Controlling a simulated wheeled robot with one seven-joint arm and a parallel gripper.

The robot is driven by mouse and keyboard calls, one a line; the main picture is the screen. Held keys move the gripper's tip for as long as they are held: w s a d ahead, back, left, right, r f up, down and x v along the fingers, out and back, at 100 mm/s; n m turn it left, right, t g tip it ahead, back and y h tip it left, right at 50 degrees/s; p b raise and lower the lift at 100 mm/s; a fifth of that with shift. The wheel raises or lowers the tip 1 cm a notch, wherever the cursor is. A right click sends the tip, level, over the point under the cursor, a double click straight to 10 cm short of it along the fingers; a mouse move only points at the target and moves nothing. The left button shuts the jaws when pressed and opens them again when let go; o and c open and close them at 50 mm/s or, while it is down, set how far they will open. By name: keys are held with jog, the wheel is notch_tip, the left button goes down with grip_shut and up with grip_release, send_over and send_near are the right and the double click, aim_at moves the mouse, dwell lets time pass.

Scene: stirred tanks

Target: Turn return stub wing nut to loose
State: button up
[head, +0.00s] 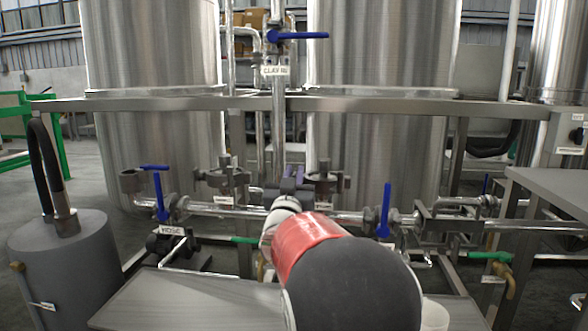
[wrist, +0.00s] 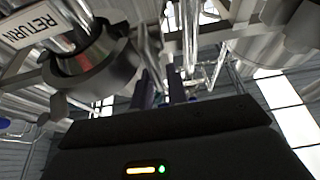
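In the wrist view a white RETURN label (wrist: 37,25) hangs at the upper left, beside a grey clamped stub (wrist: 98,68). A small lobed grey piece (wrist: 57,104), which looks like its wing nut, juts from the clamp's lower left. My gripper (wrist: 162,82) shows its two dark fingers apart with a bright gap between them, to the right of the clamp and not touching it. In the head view my gripper (head: 290,184) is between two clamped stubs, left (head: 228,178) and right (head: 325,180). I cannot tell there which is the return stub.
A horizontal steel pipe (head: 230,210) runs below the stubs. Blue valve handles stand at left (head: 160,192) and right (head: 386,206). A frame rail (head: 260,104) crosses above, before large tanks (head: 150,60). A grey drum (head: 60,260) stands front left.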

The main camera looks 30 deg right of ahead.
jog(key=shift+x, duration=1.1)
jog(key=shift+c, duration=0.2)
grip_shut()
